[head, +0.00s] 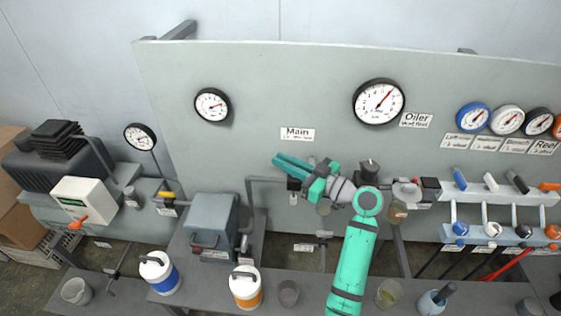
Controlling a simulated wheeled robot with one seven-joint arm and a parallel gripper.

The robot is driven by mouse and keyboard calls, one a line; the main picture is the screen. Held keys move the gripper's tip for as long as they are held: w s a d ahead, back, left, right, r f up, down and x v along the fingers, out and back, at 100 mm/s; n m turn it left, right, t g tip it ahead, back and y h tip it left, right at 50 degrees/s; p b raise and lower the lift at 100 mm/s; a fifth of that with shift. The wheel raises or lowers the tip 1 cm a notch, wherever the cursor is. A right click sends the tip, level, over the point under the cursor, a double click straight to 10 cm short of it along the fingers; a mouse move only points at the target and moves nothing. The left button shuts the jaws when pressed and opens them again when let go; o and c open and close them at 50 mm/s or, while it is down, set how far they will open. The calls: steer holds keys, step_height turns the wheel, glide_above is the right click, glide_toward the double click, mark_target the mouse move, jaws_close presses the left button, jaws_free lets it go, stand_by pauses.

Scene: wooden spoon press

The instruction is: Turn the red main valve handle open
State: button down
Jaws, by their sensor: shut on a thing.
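My teal gripper (291,166) reaches left across the grey panel, just below the white "Main" label (297,134). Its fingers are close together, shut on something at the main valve. The red main valve handle does not show clearly; the fingers and wrist cover that spot, so its angle cannot be told. A small dark valve block (293,184) shows just under the fingers, at the end of a grey pipe (265,179).
A large gauge (379,101) and a smaller one (212,105) hang on the panel (250,70). Coloured levers (490,182) line the right. White canisters (159,272) and cups (289,292) stand along the front bench.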

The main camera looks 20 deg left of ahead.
steer(key=c, duration=1.9)
jaws_free()
steer(key=shift+s+a+g, duration=0.3)
steer(key=shift+s+a, duration=0.1)
steer(key=shift+a, duration=0.05)
steer(key=shift+o, duration=0.4)
steer(key=shift+w+d, duration=0.15)
steer(key=v, duration=1.1)
steer(key=shift+f, duration=0.1)
